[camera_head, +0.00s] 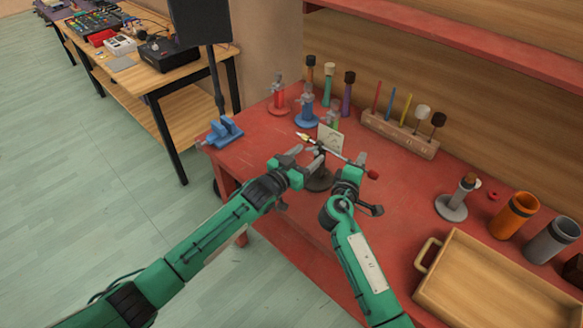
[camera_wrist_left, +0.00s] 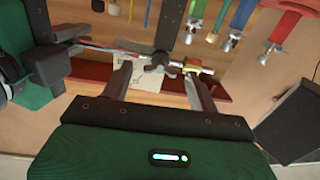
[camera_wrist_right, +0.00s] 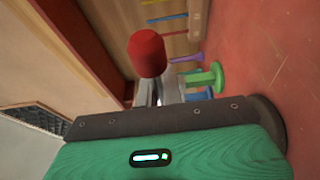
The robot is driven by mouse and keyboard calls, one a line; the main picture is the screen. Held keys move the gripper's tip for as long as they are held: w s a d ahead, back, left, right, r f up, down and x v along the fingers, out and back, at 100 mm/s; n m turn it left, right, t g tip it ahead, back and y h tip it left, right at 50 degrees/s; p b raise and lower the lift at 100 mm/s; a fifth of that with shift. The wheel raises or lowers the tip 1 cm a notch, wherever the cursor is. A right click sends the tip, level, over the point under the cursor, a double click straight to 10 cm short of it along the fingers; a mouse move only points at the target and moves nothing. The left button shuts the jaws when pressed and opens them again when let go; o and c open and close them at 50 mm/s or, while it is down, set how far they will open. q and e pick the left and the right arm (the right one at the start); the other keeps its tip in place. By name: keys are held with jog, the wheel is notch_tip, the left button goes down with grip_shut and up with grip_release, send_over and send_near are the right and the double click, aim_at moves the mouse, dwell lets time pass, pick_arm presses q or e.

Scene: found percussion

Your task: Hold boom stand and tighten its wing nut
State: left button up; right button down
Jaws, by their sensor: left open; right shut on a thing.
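The boom stand has a round dark base (camera_head: 318,181), a dark post (camera_wrist_left: 166,28) and a thin slanted boom rod (camera_head: 336,155) with a brass-coloured tip and a red end (camera_head: 372,175). Its grey wing nut (camera_wrist_left: 155,68) sits where rod and post meet. My left gripper (camera_head: 304,158) is open; in its wrist view the nut shows between and just beyond the fingertips, and I cannot tell whether they touch. My right gripper (camera_head: 358,162) is shut on the boom rod near the red end. The red end (camera_wrist_right: 147,54) looms before its fingers, which are partly hidden.
A pale card (camera_head: 330,139) stands behind the rod. Small clamp stands, including a red one (camera_head: 278,98) and a blue one (camera_head: 307,110), are behind. A mallet rack (camera_head: 400,134) is at the back. A wooden tray (camera_head: 437,284) lies at right. A blue vise (camera_head: 224,132) is on the left edge.

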pick_arm(q)
jog(key=v, duration=1)
jog(key=shift+s+a, duration=0.2)
jog(key=shift+a, duration=0.1)
pick_arm(e)
jog(key=c, duration=1.5)
grip_release()
